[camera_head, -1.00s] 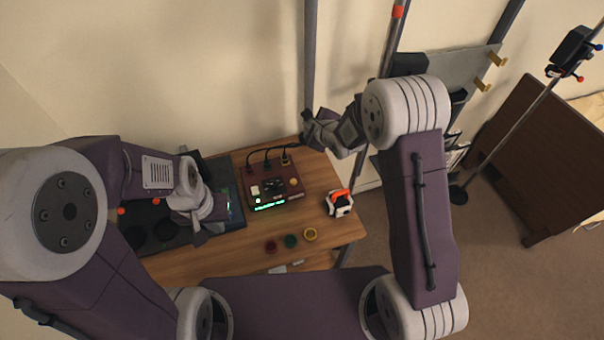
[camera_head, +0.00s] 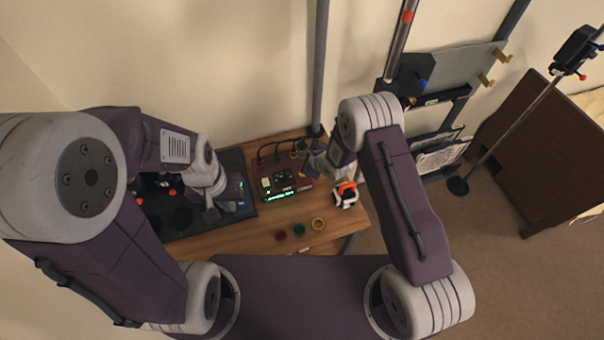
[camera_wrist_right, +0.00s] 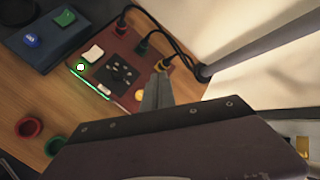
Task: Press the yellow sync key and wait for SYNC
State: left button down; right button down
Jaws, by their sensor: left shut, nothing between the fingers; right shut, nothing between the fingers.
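A dark red box (camera_head: 284,166) stands on the wooden table with cables at its back and a lit green strip (camera_head: 280,196) along its front; the strip's text is too small to read. The yellow key shows in the right wrist view (camera_wrist_right: 138,94) on the box's right side. My right gripper (camera_head: 307,153) is shut and empty, above the right part of the box; in its wrist view the closed fingers (camera_wrist_right: 157,92) appear right beside the yellow key. I cannot tell whether they touch it. My left gripper (camera_head: 211,214) is shut and empty over the dark mat (camera_head: 247,203).
Red (camera_head: 281,234), green (camera_head: 299,230) and yellow (camera_head: 318,224) rings lie in front of the box. A white and orange object (camera_head: 346,194) stands to its right. A dark blue unit with buttons (camera_wrist_right: 45,52) is left of the box. A grey pole (camera_head: 319,75) rises behind.

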notch_tip(320, 180, down, 8)
jog(key=b, duration=0.6)
jog(key=shift+f, duration=0.15)
jog(key=shift+f, duration=0.1)
dwell(1.4)
jog(key=shift+f+b, duration=0.3)
jog(key=shift+b, duration=0.15)
jog(key=shift+f+b, duration=0.4)
jog(key=shift+f, duration=0.05)
dwell(0.4)
jog(key=shift+r, duration=0.1)
jog(key=shift+r+p, duration=0.75)
jog(key=shift+r, duration=0.05)
notch_tip(320, 180, up, 5)
jog(key=p, duration=0.4)
